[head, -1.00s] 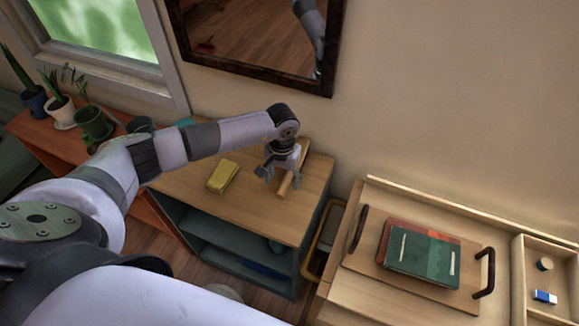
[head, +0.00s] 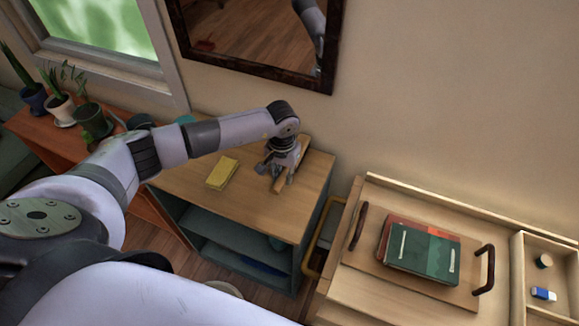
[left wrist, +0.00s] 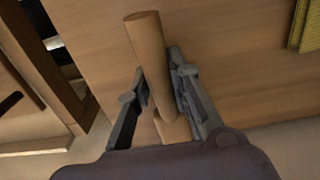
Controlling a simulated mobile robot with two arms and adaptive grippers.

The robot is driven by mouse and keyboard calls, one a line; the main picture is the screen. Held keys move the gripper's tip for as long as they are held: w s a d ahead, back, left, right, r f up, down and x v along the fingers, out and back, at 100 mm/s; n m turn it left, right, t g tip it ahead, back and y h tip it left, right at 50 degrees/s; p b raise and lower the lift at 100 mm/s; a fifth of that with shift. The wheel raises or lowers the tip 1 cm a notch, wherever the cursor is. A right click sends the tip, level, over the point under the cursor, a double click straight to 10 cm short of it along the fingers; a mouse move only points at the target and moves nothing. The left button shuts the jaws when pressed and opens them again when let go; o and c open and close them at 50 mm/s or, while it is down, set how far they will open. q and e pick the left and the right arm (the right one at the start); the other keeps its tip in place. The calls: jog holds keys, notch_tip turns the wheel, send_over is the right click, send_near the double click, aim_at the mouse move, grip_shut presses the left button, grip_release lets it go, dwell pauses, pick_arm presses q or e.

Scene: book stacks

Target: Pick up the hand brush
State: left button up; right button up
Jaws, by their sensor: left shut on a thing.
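The hand brush (head: 278,186) lies on the wooden top of a low shelf unit, near the wall. Its wooden handle (left wrist: 148,55) shows in the left wrist view, running up between the fingers. My left gripper (head: 276,172) is above it, pointing down. In the left wrist view the left gripper (left wrist: 160,88) is shut on the brush's handle, one finger on each side. The gripper hides part of the brush. The brush seems to be at or very near the shelf top; I cannot tell if it touches. My right gripper is not in view.
A yellow cloth or sponge (head: 222,173) lies left of the gripper on the shelf top (head: 290,220). Plant pots (head: 92,122) stand further left. A wooden tray (head: 362,262) with books (head: 430,252) is to the right. A framed mirror (head: 250,75) hangs above.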

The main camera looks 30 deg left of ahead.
pick_arm(q)
grip_shut()
jog(key=shift+r, duration=0.15)
jog(key=shift+w+r, duration=0.1)
jog(key=shift+r, duration=0.15)
notch_tip(320, 180, up, 19)
jog(key=b, duration=0.5)
jog(key=shift+r, duration=0.15)
jog(key=shift+o, duration=1.3)
grip_release()
grip_shut()
